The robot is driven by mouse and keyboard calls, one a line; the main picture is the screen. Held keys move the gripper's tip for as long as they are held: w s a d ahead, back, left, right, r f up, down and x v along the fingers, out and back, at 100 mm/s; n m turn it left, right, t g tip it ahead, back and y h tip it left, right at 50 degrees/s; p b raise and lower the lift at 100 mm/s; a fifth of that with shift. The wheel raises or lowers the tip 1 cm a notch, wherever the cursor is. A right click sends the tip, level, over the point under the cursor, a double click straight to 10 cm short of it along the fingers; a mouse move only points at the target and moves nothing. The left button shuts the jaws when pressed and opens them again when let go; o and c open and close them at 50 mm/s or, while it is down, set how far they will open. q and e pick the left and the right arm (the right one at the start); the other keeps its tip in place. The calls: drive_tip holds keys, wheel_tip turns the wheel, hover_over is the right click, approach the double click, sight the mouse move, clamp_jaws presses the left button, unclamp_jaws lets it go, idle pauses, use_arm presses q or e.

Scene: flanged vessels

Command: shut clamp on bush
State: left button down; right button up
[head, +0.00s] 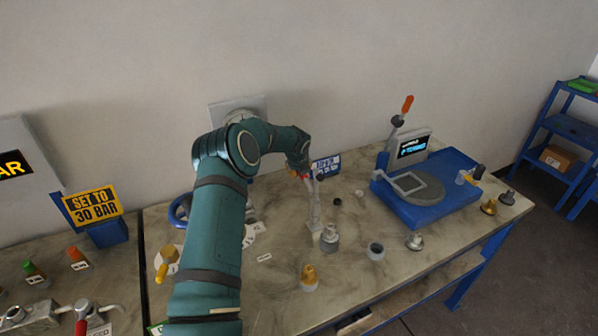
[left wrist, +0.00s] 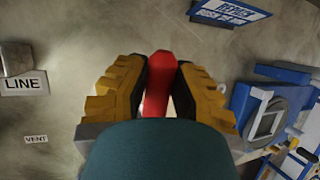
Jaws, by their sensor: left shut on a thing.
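My left gripper (head: 303,168) is near the middle of the table. In the left wrist view its two yellow and black fingers (left wrist: 160,72) are closed on a red handle (left wrist: 158,85), one finger on each side. In the head view the red handle is mostly hidden by the gripper. A pale grey upright lever (head: 315,208) stands below it, which looks like part of the clamp. The lever's foot is beside a grey flanged fitting (head: 329,240), which may be the bush. I cannot tell whether the clamp touches it. My right gripper is not in view.
A blue press (head: 430,208) with an orange-handled lever (head: 407,104) stands at the right. Loose fittings, including a brass-topped one (head: 309,277), a dark-bored one (head: 376,251) and a silver one (head: 415,241), stand along the front. A blue-and-white sign (head: 326,166) is behind my gripper.

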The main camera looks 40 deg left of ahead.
use_arm(q)
drive_tip(key=shift+d+r+t+y+b, duration=0.15)
drive_tip(key=shift+r+t+y+b, duration=0.2)
drive_tip(key=shift+b, duration=0.25)
drive_tip(key=shift+r, duration=0.1)
drive_tip(key=c, duration=0.8)
unclamp_jaws()
drive_tip(key=shift+o, duration=0.2)
drive_tip(key=shift+r, duration=0.15)
drive_tip(key=v, duration=1.2)
drive_tip(key=shift+d, duration=0.1)
